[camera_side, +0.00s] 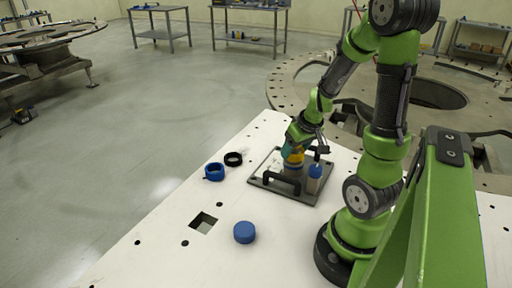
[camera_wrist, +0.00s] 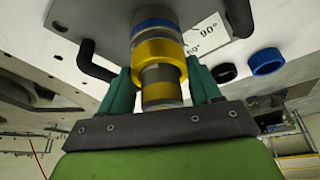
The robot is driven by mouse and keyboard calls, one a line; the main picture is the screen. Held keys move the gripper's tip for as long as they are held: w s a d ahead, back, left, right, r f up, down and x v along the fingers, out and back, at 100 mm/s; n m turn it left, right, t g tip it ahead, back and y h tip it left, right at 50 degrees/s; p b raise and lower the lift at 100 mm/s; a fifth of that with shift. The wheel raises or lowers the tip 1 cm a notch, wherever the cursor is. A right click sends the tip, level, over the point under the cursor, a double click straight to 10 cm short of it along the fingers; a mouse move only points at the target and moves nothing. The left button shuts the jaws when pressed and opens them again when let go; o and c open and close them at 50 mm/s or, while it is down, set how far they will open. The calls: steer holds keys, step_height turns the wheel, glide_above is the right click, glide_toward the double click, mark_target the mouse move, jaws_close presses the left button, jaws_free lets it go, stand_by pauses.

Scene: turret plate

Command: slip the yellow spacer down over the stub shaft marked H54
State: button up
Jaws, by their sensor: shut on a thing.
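The yellow spacer (camera_wrist: 158,52) is a ring between the two teal fingertips of my gripper (camera_wrist: 158,68), which is shut on it. In the wrist view a grey banded shaft lines up with the spacer and shows on both sides of it, so the spacer looks to be around it; a blue band shows on the plate side. In the side view the spacer (camera_side: 295,158) is above the dark plate (camera_side: 262,183), with my gripper (camera_side: 296,152) partly hiding it. A grey stub with a blue top (camera_side: 315,172) stands just right. No H54 mark is readable.
The plate has a black handle (camera_side: 282,182) at its front edge. A blue ring (camera_side: 214,172) and a black ring (camera_side: 233,159) lie left of it on the white table.

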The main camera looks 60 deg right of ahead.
steer(key=o, duration=1.2)
steer(key=shift+c, duration=0.2)
steer(key=shift+r, duration=0.1)
steer(key=shift+s+a+r, duration=0.1)
steer(key=shift+a+r, duration=0.05)
steer(key=shift+r, duration=0.4)
steer(key=v, duration=1.5)
steer(key=shift+s+r, duration=0.15)
steer(key=shift+r, duration=0.1)
steer(key=w+a+n+t+y, duration=0.1)
steer(key=w+a+y, duration=0.1)
steer(key=a, duration=0.9)
steer(key=w+a+r+n+t+y, duration=0.1)
steer(key=w+a, duration=0.3)
steer(key=a, duration=0.7)
steer(key=shift+r+t+y, duration=0.2)
steer(key=shift+t+y, duration=0.4)
